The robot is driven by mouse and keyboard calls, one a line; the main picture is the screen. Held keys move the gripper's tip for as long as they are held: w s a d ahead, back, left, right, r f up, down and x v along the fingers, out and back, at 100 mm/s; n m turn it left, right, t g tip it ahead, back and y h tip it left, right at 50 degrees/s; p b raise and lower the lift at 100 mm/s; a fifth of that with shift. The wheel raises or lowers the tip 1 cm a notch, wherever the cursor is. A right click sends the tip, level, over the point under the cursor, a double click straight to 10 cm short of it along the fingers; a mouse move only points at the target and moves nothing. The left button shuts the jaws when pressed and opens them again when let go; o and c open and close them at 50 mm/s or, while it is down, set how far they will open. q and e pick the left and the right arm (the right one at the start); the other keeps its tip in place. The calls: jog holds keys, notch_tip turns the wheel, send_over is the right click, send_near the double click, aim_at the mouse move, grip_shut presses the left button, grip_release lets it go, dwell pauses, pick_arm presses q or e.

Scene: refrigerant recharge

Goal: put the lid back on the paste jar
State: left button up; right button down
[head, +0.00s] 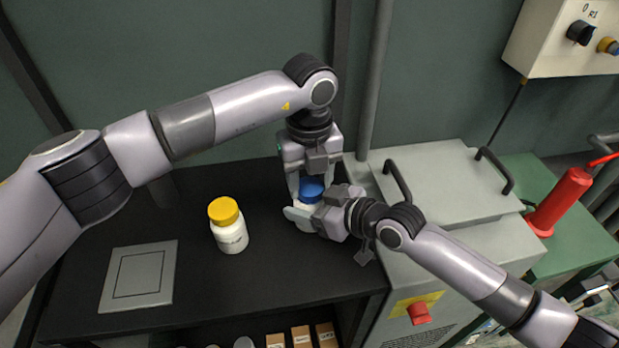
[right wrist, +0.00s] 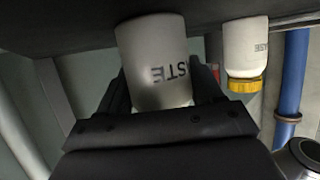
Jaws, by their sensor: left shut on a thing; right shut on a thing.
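The white paste jar (head: 306,202) stands upright on the black table. In the right wrist view the jar (right wrist: 156,62) appears upside down, with "STE" lettering readable. My right gripper (head: 308,214) is shut around its body from the right. The blue lid (head: 312,187) is at the jar's mouth, held from above by my left gripper (head: 310,184), which points straight down. I cannot tell whether the lid rests on the rim or sits slightly above it. The lid is hidden in the right wrist view.
A second white jar with a yellow lid (head: 229,226) stands to the left; it also shows in the right wrist view (right wrist: 245,52). A grey square plate (head: 139,277) lies on the table's left. A grey machine (head: 440,185) borders the right. Small boxes (head: 301,337) sit below.

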pick_arm(q)
jog(key=o, duration=1.2)
jog(key=shift+c, duration=0.2)
jog(key=shift+r, duration=2.25)
jog(key=o, duration=0.4)
jog(key=shift+o, duration=0.2)
notch_tip(320, 180, up, 12)
